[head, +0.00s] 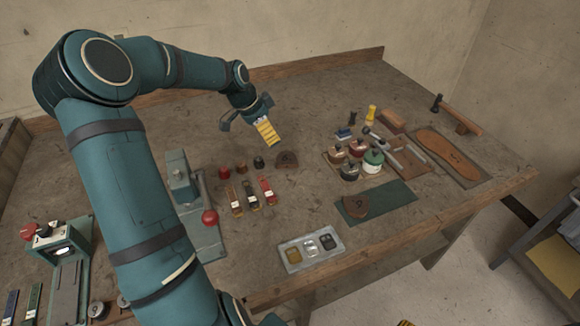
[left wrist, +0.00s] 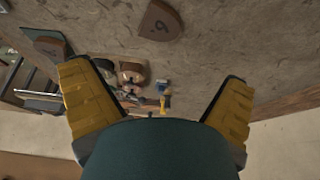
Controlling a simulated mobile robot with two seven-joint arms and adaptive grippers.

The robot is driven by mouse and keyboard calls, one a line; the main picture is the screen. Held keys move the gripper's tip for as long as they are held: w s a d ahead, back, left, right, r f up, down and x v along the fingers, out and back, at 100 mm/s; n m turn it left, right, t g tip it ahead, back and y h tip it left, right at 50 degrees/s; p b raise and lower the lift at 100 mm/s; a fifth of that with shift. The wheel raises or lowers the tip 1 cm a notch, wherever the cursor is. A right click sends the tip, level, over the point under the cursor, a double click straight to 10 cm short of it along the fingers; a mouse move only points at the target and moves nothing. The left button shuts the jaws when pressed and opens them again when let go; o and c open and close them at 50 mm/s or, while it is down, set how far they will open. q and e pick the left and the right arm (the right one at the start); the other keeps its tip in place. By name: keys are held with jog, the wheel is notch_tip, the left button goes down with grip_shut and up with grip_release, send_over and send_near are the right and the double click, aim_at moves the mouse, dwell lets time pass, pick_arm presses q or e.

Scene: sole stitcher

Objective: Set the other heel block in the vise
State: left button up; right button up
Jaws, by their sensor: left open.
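One brown heel block (head: 286,160) with a dark mark lies on the bench, right of a row of small round pieces; it also shows at the top of the left wrist view (left wrist: 159,20). Another brown heel block (head: 355,206) lies on the dark green mat (head: 394,196), and shows at upper left in the left wrist view (left wrist: 52,47). My left gripper (head: 267,132) is open and empty, with yellow fingers, above the bench behind the first block. I cannot tell for certain which bench fixture is the vise. My right gripper is out of view.
A teal fixture with a red ball lever (head: 209,217) stands left of three strips. A green machine (head: 62,240) is at lower left. Pots (head: 357,148), a hammer (head: 457,115) and a sole (head: 447,153) lie right. A grey tray (head: 291,254) is near the front edge.

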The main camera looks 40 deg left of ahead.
pick_arm(q)
jog(key=b, duration=0.2)
send_over(286, 158)
jog(key=s, duration=0.2)
jog(key=f, duration=0.8)
jog(key=shift+a, duration=0.4)
jog(key=b+x, duration=0.1)
jog(key=x, duration=0.4)
jog(key=c, duration=1.3)
